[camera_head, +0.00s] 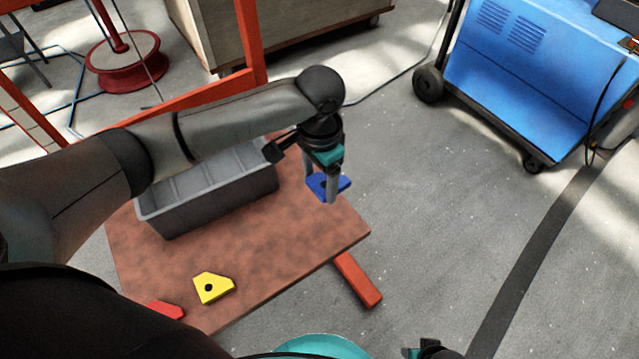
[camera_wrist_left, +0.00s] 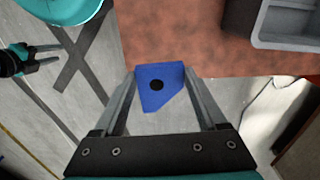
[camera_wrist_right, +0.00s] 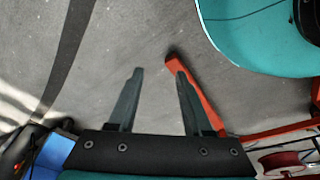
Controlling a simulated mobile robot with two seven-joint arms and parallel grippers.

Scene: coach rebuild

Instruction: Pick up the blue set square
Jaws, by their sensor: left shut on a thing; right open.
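The blue set square (camera_head: 319,183) is a flat, cut-cornered plate with a dark round hole. My left gripper (camera_head: 321,188) points down and is shut on it, one finger on each side. In the left wrist view the blue set square (camera_wrist_left: 149,74) sits between the fingertips and overlaps the edge of the brown tabletop. I cannot tell whether it touches the top or hangs just above it. My right gripper (camera_wrist_right: 159,71) is open and empty over the grey floor; in the head view only a bit of it shows at the bottom edge.
On the brown table (camera_head: 280,255) lie a yellow set square (camera_head: 222,285) and a red piece (camera_head: 165,309), partly hidden by my body. A grey divided bin (camera_head: 225,205) stands behind, under my left arm. A blue wheeled machine (camera_head: 520,85) stands right. The floor between is clear.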

